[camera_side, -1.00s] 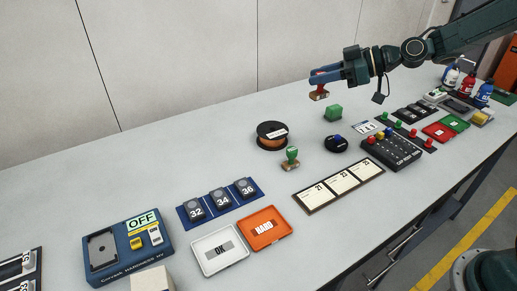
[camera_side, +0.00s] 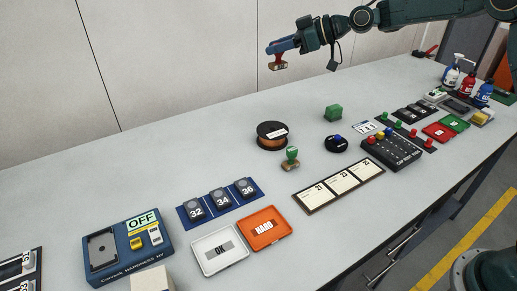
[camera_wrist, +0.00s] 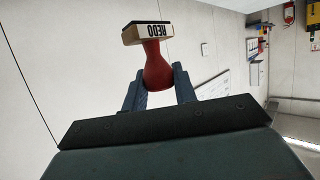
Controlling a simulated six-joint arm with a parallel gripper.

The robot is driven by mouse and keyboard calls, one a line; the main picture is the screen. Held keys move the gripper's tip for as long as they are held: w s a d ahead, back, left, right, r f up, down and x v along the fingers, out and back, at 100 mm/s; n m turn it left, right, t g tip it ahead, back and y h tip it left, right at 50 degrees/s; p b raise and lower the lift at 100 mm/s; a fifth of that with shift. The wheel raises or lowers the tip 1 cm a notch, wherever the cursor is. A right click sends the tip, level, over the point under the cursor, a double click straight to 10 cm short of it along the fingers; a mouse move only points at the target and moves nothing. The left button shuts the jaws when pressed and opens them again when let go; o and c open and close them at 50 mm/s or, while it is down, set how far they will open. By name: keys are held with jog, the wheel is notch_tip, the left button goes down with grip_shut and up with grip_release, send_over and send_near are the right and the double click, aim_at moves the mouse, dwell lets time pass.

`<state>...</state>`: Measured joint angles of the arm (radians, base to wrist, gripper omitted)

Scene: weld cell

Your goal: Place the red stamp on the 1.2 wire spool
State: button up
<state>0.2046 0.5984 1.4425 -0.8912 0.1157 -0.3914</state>
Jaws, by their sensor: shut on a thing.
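My gripper (camera_side: 277,50) is shut on the red stamp (camera_side: 279,60) and holds it high above the back part of the table. In the wrist view the red handle (camera_wrist: 157,68) sits between the two fingers, and its wooden block reads "REDO". The wire spool (camera_side: 271,142), black with copper-coloured wire and a white label, lies flat on the table, below the stamp in the picture. The label is too small to read. The stamp and spool are well apart.
A green stamp (camera_side: 291,159) stands just in front of the spool. A dark blue tray (camera_side: 217,203) lies front left. The table left of the spool is clear.

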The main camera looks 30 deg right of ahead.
jog(key=shift+w+a+r, duration=0.2)
jog(key=shift+w+a, duration=0.1)
jog(key=shift+w, duration=0.05)
send_over(273, 129)
notch_tip(273, 129, down, 20)
jog(key=shift+a, duration=0.1)
dwell(1.0)
jog(key=shift+f, duration=0.15)
jog(key=o, duration=1)
jog(key=shift+s+r, duration=0.1)
jog(key=shift+r, duration=0.1)
jog(key=v, duration=1.2)
jog(key=shift+f, duration=0.15)
